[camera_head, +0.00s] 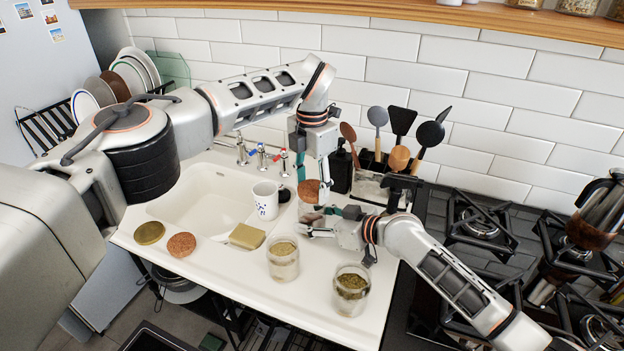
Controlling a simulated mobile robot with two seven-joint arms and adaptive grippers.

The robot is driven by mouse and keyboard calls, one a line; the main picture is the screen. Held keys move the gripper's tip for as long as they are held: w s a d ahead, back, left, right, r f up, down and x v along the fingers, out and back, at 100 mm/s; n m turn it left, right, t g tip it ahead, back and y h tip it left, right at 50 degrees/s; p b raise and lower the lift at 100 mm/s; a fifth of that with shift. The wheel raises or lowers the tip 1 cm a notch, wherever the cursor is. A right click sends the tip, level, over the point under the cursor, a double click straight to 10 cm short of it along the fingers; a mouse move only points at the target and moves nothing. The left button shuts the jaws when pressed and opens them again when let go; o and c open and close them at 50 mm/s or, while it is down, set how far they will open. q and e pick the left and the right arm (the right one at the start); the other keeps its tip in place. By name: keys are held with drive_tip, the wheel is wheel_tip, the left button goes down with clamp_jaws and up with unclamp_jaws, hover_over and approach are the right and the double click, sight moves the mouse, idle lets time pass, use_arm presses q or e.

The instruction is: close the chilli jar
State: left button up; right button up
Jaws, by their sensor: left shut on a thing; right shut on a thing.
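My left gripper (320,188) reaches down from above and is shut on a round reddish-brown cork lid (308,190), held tilted in the air. My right gripper (316,226) comes in from the right, just below the lid, and is shut on a small glass jar (311,214) that looks like the chilli jar. The fingers hide much of this jar, and its contents are hard to make out. The lid is above the jar; whether they touch I cannot tell.
A golden lid (150,233), a cork lid (181,245), a sponge (247,236) and a mug (266,203) are left. The hob (480,224) is right.

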idle(0.4)
use_arm(q)
drive_tip(key=shift+f, duration=0.85)
drive_tip(key=shift+f, duration=0.6)
drive_tip(key=o, duration=0.9)
drive_tip(key=shift+c, duration=0.2)
wheel_tip(320, 180, up, 12)
